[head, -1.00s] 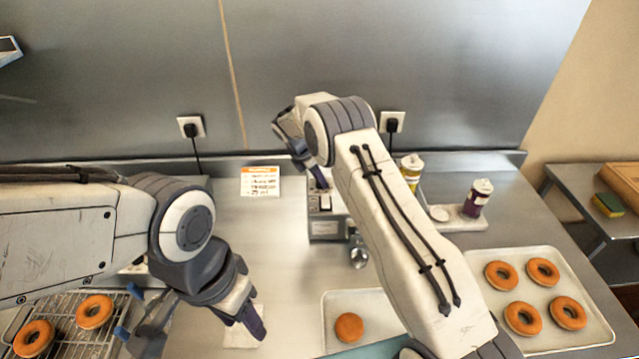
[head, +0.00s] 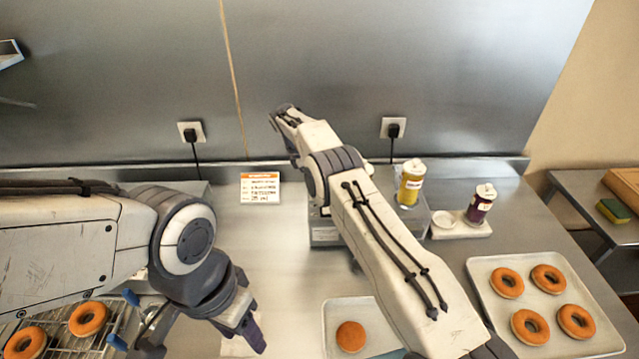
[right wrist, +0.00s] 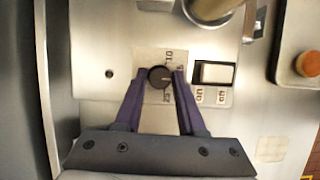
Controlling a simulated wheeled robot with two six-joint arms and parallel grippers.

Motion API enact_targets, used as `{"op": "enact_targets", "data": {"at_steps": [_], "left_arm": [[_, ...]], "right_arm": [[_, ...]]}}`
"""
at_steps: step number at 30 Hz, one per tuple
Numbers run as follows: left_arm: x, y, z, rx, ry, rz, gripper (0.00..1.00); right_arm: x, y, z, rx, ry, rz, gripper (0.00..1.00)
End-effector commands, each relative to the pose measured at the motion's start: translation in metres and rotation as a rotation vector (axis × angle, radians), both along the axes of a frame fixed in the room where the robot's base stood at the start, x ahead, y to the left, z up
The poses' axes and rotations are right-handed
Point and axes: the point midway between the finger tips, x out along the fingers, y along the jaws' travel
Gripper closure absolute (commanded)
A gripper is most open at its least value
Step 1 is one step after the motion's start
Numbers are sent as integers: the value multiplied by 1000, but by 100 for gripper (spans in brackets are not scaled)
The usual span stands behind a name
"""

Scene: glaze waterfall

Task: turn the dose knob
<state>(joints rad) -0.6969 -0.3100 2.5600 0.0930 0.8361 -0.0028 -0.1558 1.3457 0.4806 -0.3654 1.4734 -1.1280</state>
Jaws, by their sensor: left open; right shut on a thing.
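The dose knob (right wrist: 159,77) is a small dark round knob on a pale printed scale, on the metal face of the machine, in the right wrist view. A light mark shows on its right side. My right gripper (right wrist: 159,80) has one purple finger on each side of it and is shut on it. In the head view the machine (head: 325,236) is mostly hidden behind my right arm, and so are the knob and the right fingertips. My left gripper (head: 252,333) is open and empty, low over the counter at the left.
A switch (right wrist: 215,73) sits right of the knob. A yellow bottle (head: 411,185) and a purple bottle (head: 480,204) stand right of my right arm. A tray (head: 478,268) holds several doughnuts; another (head: 333,310) holds one. A card (head: 260,188) stands at the back.

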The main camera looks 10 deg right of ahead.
Motion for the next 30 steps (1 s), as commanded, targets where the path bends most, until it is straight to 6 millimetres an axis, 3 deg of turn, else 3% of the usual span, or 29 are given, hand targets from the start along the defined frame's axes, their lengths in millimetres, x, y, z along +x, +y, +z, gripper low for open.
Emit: {"op": "enact_targets", "data": {"at_steps": [28, 29, 30], "left_arm": [[0, 0, -1, 0, 0, 0, 50], [0, 0, -1, 0, 0, 0, 50], [0, 0, -1, 0, 0, 0, 50]], "right_arm": [[0, 0, 0, 0, 0, -56, 100], [0, 0, 0, 0, 0, -56, 53], [0, 0, 0, 0, 0, -55, 38]]}}
